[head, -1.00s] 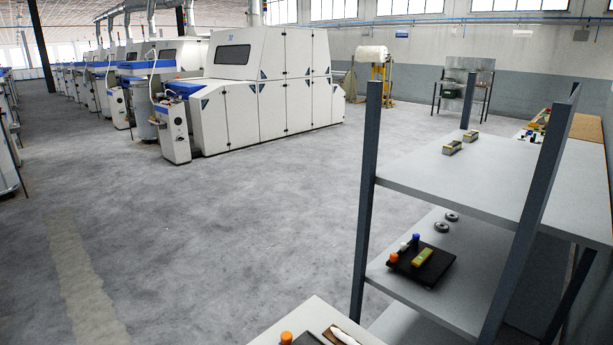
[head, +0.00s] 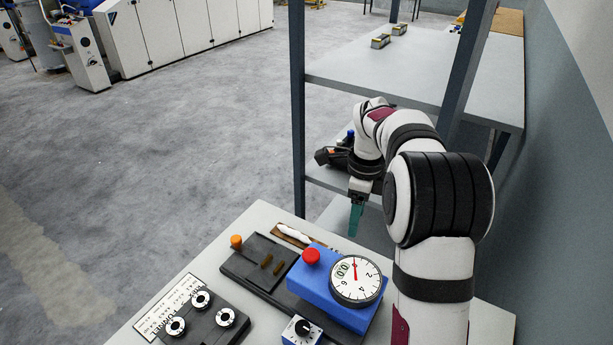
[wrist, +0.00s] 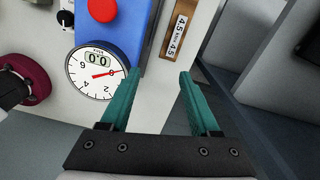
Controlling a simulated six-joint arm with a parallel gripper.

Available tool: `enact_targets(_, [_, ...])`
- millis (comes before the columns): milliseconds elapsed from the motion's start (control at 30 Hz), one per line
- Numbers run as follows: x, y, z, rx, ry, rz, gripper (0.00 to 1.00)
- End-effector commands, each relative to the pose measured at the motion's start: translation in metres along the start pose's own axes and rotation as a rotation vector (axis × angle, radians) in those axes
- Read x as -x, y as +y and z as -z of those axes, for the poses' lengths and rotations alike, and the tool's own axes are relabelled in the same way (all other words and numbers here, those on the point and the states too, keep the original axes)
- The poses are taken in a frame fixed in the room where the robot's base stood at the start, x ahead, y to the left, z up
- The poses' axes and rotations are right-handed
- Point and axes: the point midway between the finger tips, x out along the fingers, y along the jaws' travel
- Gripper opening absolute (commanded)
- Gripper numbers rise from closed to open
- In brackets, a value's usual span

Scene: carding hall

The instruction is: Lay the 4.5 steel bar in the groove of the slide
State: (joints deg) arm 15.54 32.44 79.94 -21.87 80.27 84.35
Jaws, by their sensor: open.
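My gripper (head: 355,220) points down past the back edge of the near table. Its teal fingers are apart with nothing between them, as the wrist view (wrist: 160,95) shows. A brown wooden board (wrist: 172,47) with a pale plate marked 4.5 lies just beyond the fingertips. In the head view this board (head: 275,238) carries a long whitish piece; I cannot tell whether a steel bar is on it. A black plate (head: 240,263) with two brownish strips on it lies left of the blue gauge box; it may be the slide. No groove shows clearly.
The blue box (head: 318,283) carries a red button (head: 311,256) and a round dial (head: 356,280). A shelf post (head: 297,110) rises behind the table. Two small blocks (head: 380,41) lie on the upper shelf.

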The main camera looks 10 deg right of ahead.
Motion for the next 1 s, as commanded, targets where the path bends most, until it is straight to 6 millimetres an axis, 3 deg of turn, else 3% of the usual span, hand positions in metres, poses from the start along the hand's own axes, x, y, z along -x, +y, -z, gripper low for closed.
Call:
enact_targets(67, [-0.018, -0.025, 0.006, -0.132, 0.009, 0.004, 0.62])
enact_targets(167, [-0.032, -0.036, 0.009, -0.205, 0.014, 0.008, 0.62])
enact_targets(500, [-0.119, -0.036, 0.01, -0.209, 0.014, 0.007, 0.62])
enact_targets(667, [-0.14, -0.034, 0.011, -0.208, 0.015, 0.008, 0.62])
enact_targets(833, [-0.173, -0.029, 0.013, -0.207, 0.013, 0.008, 0.62])
enact_targets(1000, [-0.184, -0.03, 0.013, -0.206, 0.01, 0.011, 0.62])
